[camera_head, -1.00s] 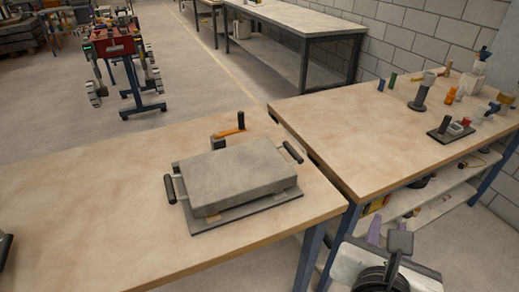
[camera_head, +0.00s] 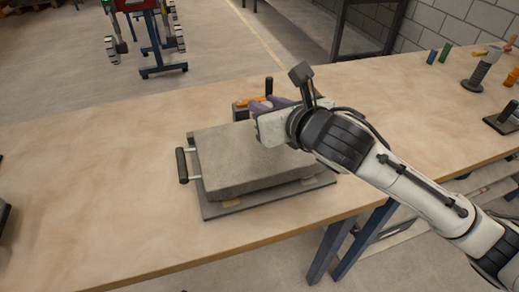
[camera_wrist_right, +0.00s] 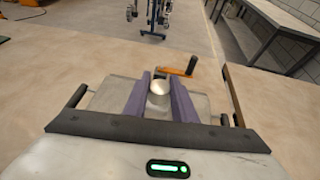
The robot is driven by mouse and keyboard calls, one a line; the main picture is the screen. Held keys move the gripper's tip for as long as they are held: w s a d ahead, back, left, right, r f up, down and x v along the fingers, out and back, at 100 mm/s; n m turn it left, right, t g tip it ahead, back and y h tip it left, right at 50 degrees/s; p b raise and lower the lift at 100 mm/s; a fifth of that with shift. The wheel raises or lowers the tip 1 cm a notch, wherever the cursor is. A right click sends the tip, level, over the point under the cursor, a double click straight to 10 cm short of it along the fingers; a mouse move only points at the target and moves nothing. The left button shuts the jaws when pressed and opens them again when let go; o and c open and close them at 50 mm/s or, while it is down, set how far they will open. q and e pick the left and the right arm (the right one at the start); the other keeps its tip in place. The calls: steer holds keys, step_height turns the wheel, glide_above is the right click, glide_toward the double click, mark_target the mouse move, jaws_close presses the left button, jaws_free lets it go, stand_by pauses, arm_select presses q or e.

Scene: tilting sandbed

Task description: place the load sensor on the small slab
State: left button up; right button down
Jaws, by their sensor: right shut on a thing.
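The small slab (camera_head: 235,165) is a grey stone-like block lying flat on a dark tilting plate (camera_head: 235,210) with black side handles. My right gripper (camera_head: 270,104) reaches in from the right over the slab's back right part. In the right wrist view its purple fingers (camera_wrist_right: 161,80) are shut on a pale, round-topped metal piece (camera_wrist_right: 159,90), which looks like the load sensor. The slab (camera_wrist_right: 110,95) shows beyond and around the fingers. Whether the piece touches the slab I cannot tell.
An orange crank (camera_head: 252,100) stands behind the slab; it also shows in the right wrist view (camera_wrist_right: 182,71). Several small items and a dark post (camera_head: 480,75) stand on the right-hand bench.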

mark_target(260, 150)
steer(key=shift+w+a+r+n+y, duration=0.4)
steer(key=shift+w+a+r, duration=0.15)
steer(key=shift+w+r, duration=0.25)
steer(key=shift+a+f+g, duration=0.1)
steer(key=shift+f+g, duration=0.2)
steer(key=shift+f, duration=0.05)
step_height(260, 150, down, 9)
steer(key=shift+b, duration=0.65)
steer(key=shift+f, duration=0.1)
steer(key=c, duration=1.5)
jaws_free()
steer(key=shift+f, duration=0.1)
steer(key=shift+o, duration=0.2)
